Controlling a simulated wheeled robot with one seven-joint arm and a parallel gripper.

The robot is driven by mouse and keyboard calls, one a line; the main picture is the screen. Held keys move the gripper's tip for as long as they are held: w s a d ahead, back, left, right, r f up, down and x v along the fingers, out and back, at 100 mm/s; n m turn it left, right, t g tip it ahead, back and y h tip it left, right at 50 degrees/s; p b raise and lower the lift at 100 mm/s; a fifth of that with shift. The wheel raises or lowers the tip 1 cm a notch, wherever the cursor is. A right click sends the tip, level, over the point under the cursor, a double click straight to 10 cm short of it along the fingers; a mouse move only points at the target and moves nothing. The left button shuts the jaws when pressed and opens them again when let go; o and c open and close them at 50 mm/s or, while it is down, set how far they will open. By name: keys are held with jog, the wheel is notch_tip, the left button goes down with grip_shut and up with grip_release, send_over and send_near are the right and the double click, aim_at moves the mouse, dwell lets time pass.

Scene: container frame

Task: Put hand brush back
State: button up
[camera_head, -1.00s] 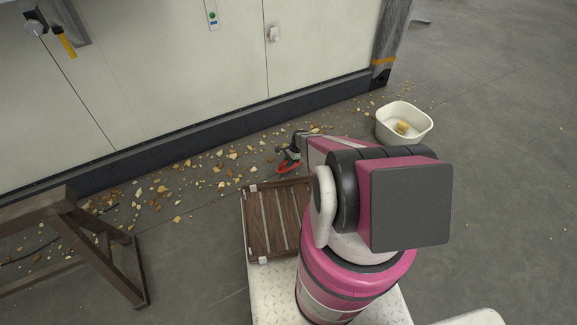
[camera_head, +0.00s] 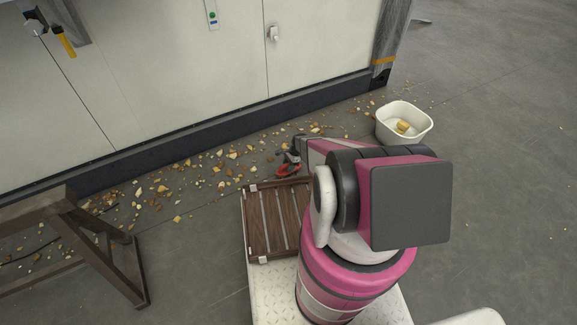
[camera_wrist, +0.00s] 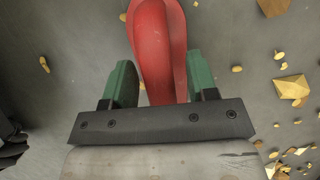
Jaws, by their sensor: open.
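A red, smooth, handle-like thing (camera_wrist: 158,45), which looks like the hand brush's handle, lies between the two green fingers in the wrist view. It also shows as a small red shape (camera_head: 287,171) on the floor beyond the slatted wooden rack in the head view. Its bristles cannot be made out. My gripper (camera_wrist: 160,78) is open, with one finger on each side of the red handle. A gap shows on the left; the right finger is very close to the handle. In the head view my gripper (camera_head: 292,157) is small and partly hidden by my arm.
Crumbs (camera_head: 232,155) lie scattered along the cabinet base (camera_head: 200,135). A brown wooden trestle (camera_head: 85,235) stands at left. A yellow-handled tool (camera_head: 66,42) hangs at upper left.

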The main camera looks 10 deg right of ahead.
jog(key=v, duration=1.2)
jog(key=s+a+r+n+h, duration=0.1)
jog(key=s+r+n, duration=0.3)
jog(key=r, duration=0.9)
jog(key=s+a+r+n+h, duration=0.1)
jog(key=s+r+n, duration=0.4)
jog(key=s+r, duration=0.6)
jog(key=s+a+r+n+t+h, duration=0.1)
jog(key=s+r+n, duration=0.4)
jog(key=r, duration=1)
jog(key=s+a+h, duration=0.1)
jog(key=s, duration=0.1)
jog(key=shift+s+a, duration=0.3)
jog(key=shift+a, duration=0.05)
